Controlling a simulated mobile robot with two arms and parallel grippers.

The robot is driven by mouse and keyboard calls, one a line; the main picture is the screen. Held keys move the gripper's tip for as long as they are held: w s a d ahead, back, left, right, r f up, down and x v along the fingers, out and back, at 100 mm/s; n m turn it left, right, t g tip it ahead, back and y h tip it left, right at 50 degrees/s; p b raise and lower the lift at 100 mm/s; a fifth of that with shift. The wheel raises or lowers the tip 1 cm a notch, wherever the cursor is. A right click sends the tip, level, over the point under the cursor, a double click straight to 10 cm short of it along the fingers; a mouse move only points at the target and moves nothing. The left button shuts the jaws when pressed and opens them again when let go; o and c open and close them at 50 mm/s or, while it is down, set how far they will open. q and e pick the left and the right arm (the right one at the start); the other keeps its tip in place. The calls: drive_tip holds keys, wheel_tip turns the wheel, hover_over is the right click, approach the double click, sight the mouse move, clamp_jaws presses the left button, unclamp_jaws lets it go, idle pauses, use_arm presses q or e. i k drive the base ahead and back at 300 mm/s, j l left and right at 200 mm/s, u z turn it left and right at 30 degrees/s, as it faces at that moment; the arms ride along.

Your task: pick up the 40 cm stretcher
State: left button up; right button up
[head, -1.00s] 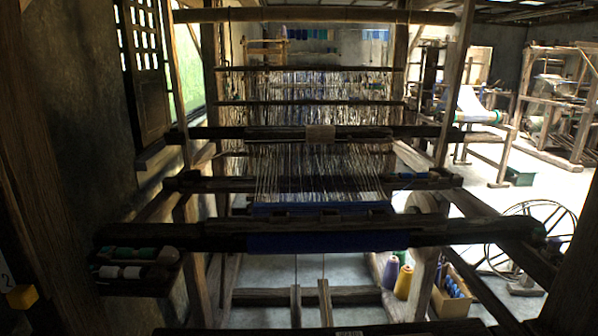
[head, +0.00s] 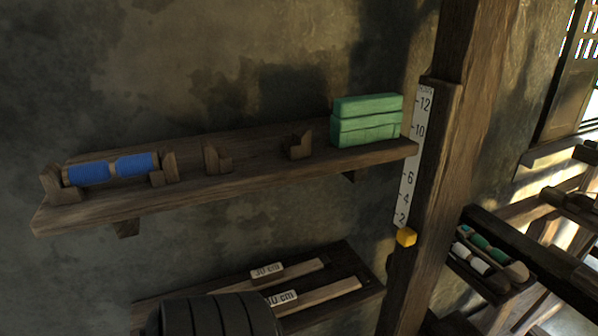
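Two flat wooden stretchers lie side by side on a low wall shelf (head: 372,291) at the bottom centre of the head view. The rear stretcher (head: 305,270) has a white tag that seems to read 30 cm. The front stretcher (head: 335,290) has a tag with its first digit partly covered; it looks like the 40 cm one. A dark ribbed shape, probably part of my arm, hides the front stretcher's left end. Neither gripper's fingers show, and nothing is seen touching the stretchers.

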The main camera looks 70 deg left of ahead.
sight(282, 305)
drive_tip(key=u, duration=0.4)
drive_tip(key=j+u, duration=0.1)
drive_tip(key=u, duration=0.3)
drive_tip(key=j+u, duration=0.1)
drive_tip(key=u, duration=0.3)
drive_tip(key=k+u, duration=0.1)
drive_tip(key=u, duration=0.3)
drive_tip(key=j+u, duration=0.1)
drive_tip(key=u, duration=0.3)
